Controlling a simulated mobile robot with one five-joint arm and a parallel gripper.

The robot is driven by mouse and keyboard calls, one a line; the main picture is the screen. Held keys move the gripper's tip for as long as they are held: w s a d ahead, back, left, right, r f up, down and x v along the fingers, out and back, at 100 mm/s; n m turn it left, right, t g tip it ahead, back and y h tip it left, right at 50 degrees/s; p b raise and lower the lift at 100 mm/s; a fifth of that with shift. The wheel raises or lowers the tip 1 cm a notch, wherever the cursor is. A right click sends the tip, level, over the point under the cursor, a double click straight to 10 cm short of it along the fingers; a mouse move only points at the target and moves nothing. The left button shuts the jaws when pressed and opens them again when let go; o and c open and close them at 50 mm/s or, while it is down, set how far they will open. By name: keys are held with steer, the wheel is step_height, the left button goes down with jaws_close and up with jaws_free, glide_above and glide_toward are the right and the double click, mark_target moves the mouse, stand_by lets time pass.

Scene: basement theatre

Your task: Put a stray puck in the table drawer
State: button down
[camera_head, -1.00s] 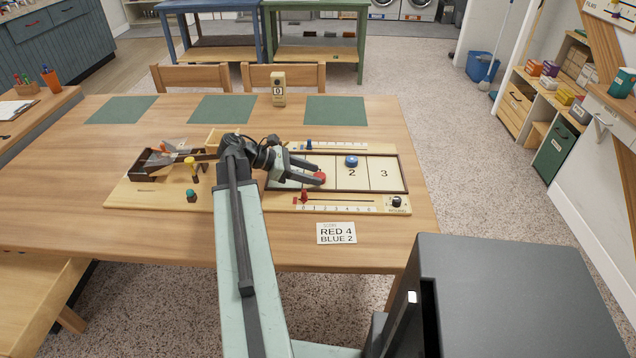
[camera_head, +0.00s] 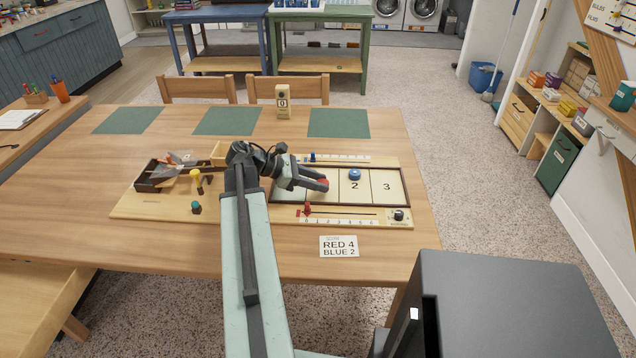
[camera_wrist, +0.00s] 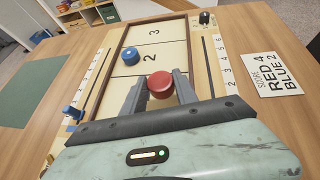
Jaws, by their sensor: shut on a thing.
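My gripper (camera_head: 322,184) is over the shuffleboard (camera_head: 407,190) on the wooden table, with its fingers shut on a red puck (camera_wrist: 161,86). In the head view the red puck (camera_head: 325,183) shows partly behind a finger. It looks slightly raised off the board, but the gap is hard to judge. A blue puck (camera_head: 354,174) lies on the board in the zone marked 2 and also shows in the wrist view (camera_wrist: 131,54). I cannot make out a table drawer in either view.
A score card (camera_head: 339,246) lies near the front edge. Green mats (camera_head: 338,122) lie at the back; two chairs (camera_head: 301,88) stand behind.

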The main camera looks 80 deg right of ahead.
step_height(320, 180, up, 8)
steer(key=p, duration=0.6)
